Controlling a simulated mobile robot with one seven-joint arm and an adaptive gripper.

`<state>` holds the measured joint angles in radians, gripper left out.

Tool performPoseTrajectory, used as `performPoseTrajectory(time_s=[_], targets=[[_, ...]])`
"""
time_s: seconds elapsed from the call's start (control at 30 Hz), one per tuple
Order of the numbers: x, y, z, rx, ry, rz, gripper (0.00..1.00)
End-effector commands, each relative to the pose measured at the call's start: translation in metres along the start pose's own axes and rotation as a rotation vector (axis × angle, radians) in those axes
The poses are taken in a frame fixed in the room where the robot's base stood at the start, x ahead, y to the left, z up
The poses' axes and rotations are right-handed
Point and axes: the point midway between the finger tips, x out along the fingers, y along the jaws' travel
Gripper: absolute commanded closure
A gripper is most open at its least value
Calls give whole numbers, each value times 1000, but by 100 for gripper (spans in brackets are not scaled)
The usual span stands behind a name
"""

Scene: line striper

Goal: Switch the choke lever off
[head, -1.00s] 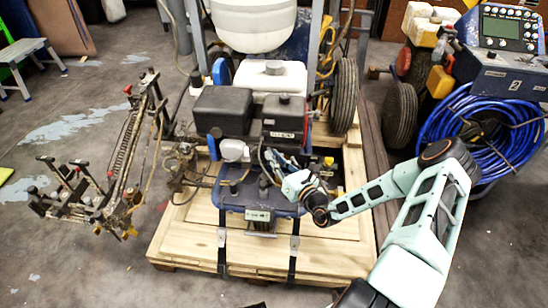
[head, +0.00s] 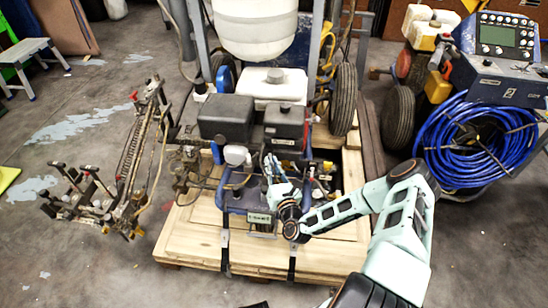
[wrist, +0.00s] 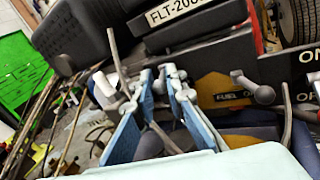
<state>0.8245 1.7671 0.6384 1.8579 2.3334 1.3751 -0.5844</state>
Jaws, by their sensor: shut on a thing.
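The engine (head: 284,122) of the line striper stands on the wooden pallet. My gripper (head: 270,163) reaches in at the engine's lower front. In the wrist view the two blue fingers (wrist: 159,78) are close together, shut on a small grey lever part that they mostly hide. It appears to be the choke lever, but its marking is not readable. A grey fuel lever (wrist: 254,88) sits to the right of the fingers, apart from them, beside a yellow FUEL label (wrist: 222,90).
A grey knobbed part (wrist: 104,84) stands just left of the fingers. The black engine housing with a FLT label (wrist: 180,10) is close above. In the head view, a pallet (head: 190,235) lies below and a blue hose coil (head: 475,140) is at right.

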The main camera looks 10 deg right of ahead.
Motion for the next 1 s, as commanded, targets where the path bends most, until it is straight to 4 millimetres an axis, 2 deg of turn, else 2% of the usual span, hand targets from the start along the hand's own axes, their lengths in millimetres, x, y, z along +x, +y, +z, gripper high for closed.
performPoseTrajectory(time_s=[0.03, 0.5, 1.0], targets=[[-2, 12, 3, 10, 2, -31, 100], [7, 26, -9, 5, -74, -414, 100], [14, 30, -7, 3, -111, -588, 100]])
